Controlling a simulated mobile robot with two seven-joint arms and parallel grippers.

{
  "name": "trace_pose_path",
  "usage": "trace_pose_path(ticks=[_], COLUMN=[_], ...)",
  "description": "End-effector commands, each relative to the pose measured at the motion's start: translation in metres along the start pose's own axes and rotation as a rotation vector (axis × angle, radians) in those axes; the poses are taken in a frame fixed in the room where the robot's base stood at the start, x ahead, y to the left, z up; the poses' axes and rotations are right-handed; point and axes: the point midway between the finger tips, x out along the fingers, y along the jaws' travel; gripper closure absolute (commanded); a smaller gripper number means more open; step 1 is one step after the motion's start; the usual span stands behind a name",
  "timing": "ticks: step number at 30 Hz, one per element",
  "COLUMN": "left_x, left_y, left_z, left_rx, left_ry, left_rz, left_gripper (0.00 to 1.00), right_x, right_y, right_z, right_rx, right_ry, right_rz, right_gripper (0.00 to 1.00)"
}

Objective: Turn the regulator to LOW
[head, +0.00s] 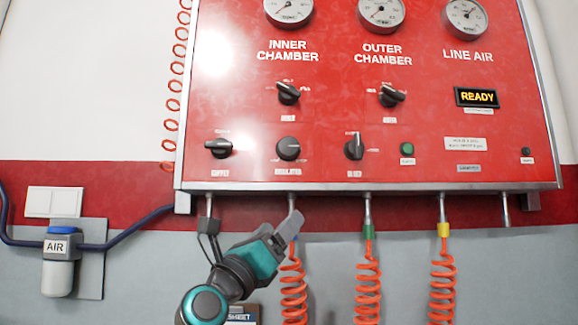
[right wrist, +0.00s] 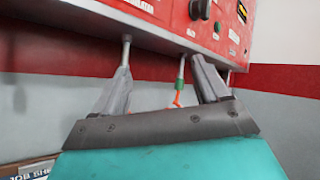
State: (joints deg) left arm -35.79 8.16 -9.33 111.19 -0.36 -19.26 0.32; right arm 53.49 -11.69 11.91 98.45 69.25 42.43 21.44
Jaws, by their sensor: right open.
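The regulator (head: 288,149) is a round black knob in the lower row of the red panel (head: 330,110), above its small label. Its pointer direction is too small to tell for sure. My right gripper (head: 293,226) is below the panel's lower edge, under the regulator and apart from it. In the right wrist view its two grey fingers (right wrist: 160,80) are spread with nothing held between them. The panel's underside and a hose fitting show beyond them. My left gripper is not in view.
Black knobs for supply (head: 218,148) and bleed (head: 354,146) flank the regulator. Orange coiled hoses (head: 367,285) hang under the panel near my right gripper. An air filter (head: 58,262) is on the wall at left. A READY display (head: 477,97) is lit.

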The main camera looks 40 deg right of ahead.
Motion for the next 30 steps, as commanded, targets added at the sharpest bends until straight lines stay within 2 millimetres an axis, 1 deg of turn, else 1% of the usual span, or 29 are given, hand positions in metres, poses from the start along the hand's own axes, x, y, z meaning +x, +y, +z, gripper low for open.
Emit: trace_pose_path(ticks=[1,3,7,9,11,13,18,21,24,27,30], left_x=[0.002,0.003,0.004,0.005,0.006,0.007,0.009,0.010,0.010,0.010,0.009], left_y=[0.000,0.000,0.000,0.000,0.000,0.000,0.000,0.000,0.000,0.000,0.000], left_z=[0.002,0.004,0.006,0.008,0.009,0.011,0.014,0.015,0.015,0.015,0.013], left_rx=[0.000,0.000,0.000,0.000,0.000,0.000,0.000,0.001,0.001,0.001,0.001], left_ry=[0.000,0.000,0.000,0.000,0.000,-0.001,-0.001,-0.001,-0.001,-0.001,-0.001], left_rz=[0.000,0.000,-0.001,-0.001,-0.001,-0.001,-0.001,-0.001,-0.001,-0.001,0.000], left_gripper=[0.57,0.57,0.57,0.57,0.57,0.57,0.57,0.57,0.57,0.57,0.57], right_x=[0.013,0.026,0.045,0.052,0.057,0.060,0.061,0.059,0.057,0.057,0.062], right_y=[-0.012,-0.023,-0.041,-0.050,-0.057,-0.065,-0.085,-0.096,-0.103,-0.106,-0.102], right_z=[0.007,0.013,0.028,0.038,0.050,0.065,0.105,0.125,0.139,0.145,0.145], right_rx=[0.113,0.256,0.523,0.664,0.783,0.918,1.183,1.287,1.348,1.377,1.382], right_ry=[0.071,0.164,0.327,0.408,0.474,0.547,0.683,0.733,0.763,0.778,0.783], right_rz=[-0.009,-0.008,0.014,0.039,0.068,0.112,0.238,0.305,0.353,0.377,0.382], right_gripper=[0.25,0.25,0.25,0.25,0.25,0.25,0.25,0.25,0.25,0.25,0.25])
